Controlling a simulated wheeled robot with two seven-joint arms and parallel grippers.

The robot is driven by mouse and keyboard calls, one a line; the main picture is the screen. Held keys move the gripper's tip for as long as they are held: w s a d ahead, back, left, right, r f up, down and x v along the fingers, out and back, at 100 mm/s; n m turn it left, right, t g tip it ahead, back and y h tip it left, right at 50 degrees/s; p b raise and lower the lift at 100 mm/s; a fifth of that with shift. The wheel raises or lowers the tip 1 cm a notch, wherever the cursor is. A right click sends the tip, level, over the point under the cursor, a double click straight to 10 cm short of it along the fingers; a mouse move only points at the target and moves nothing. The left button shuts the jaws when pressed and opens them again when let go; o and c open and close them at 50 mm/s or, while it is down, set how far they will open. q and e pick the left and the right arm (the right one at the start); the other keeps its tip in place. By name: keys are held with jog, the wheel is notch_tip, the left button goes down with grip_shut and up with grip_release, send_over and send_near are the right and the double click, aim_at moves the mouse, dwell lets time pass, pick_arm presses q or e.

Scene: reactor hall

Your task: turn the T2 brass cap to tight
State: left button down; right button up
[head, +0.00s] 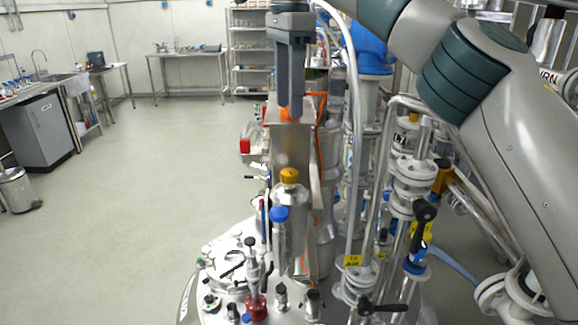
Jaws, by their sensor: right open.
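A brass-coloured cap (289,176) sits on top of an upright metal fitting on the reactor lid, near the middle of the head view. No T2 mark can be read on the cap itself. My right gripper (291,112) points straight down above and beyond the cap in the picture, clearly apart from it. Its jaws are open and hold nothing, though from this side the fingers overlap and the gap hardly shows. An orange part shows at the fingertips; I cannot tell whether it touches them. My left gripper is out of view.
A yellow label (352,261) is on a pipe to the right. Glass and steel pipes with valves crowd the right side. The reactor lid (213,245) carries several fittings. Open floor (130,200) lies left.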

aim_at(289, 171)
notch_tip(289, 171, down, 15)
jog(key=p, duration=0.2)
jog(key=shift+r+p, duration=0.1)
jog(key=shift+p, duration=0.3)
jog(key=shift+c, duration=0.6)
jog(key=c, duration=0.9)
